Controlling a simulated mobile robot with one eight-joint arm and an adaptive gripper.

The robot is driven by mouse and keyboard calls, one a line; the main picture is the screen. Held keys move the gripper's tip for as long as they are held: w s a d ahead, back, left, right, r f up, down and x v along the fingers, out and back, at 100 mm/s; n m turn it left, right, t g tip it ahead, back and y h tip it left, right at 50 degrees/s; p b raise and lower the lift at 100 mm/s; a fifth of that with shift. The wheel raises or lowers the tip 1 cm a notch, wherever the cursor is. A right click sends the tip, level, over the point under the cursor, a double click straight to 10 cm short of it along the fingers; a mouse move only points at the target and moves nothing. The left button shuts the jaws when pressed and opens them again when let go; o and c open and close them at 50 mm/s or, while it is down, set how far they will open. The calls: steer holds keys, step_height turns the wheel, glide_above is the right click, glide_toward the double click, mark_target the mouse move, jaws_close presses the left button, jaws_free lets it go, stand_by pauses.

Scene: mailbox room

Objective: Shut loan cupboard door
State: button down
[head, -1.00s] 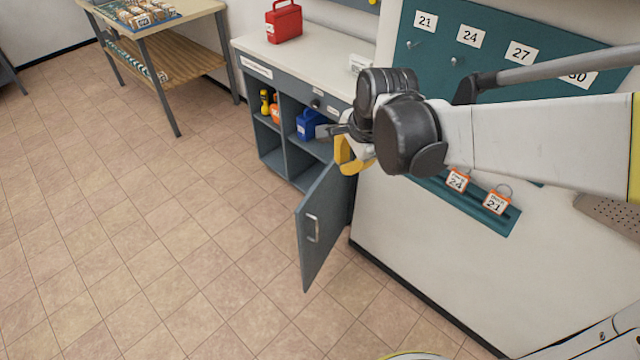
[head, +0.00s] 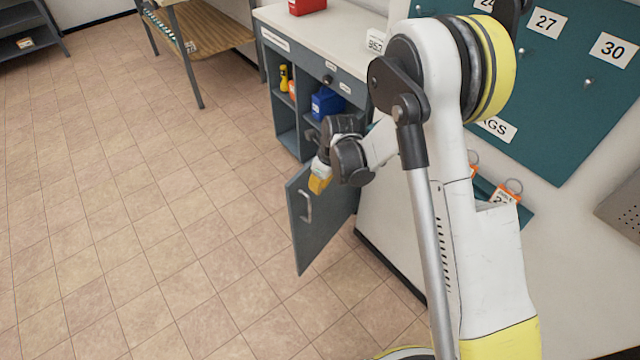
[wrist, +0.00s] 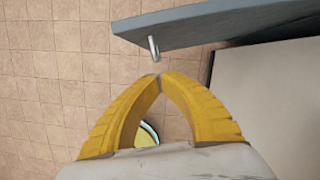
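The loan cupboard door (head: 322,232) is a grey panel that stands open, swung out from the grey-blue cupboard (head: 287,131) into the room. Its pale bar handle (head: 307,206) faces left. My gripper (head: 317,186) is at the top edge of the door near the handle, its yellow fingers pointing down. In the wrist view the fingertips (wrist: 158,77) meet with nothing between them. They are just short of the handle (wrist: 154,46) and the door (wrist: 220,24); I cannot tell whether they touch the door. My arm hides part of the cupboard's right side.
A blue box (head: 326,103) and a yellow item (head: 284,78) stand inside the cupboard. A red case (head: 306,5) sits on its counter. A wooden-shelved table (head: 215,32) is at the back. The tiled floor (head: 150,230) on the left is clear.

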mark_target(305, 188)
steer(key=w+a+f+b, duration=0.1)
steer(key=a+f+b, duration=0.1)
steer(key=f, duration=0.1)
steer(key=w+a+f, duration=0.1)
steer(key=f, duration=0.1)
steer(key=shift+w+b, duration=0.35)
steer(key=shift+b, duration=0.05)
steer(key=shift+w+a+r, duration=0.15)
steer(key=shift+w+a, duration=0.2)
steer(key=shift+a, duration=0.1)
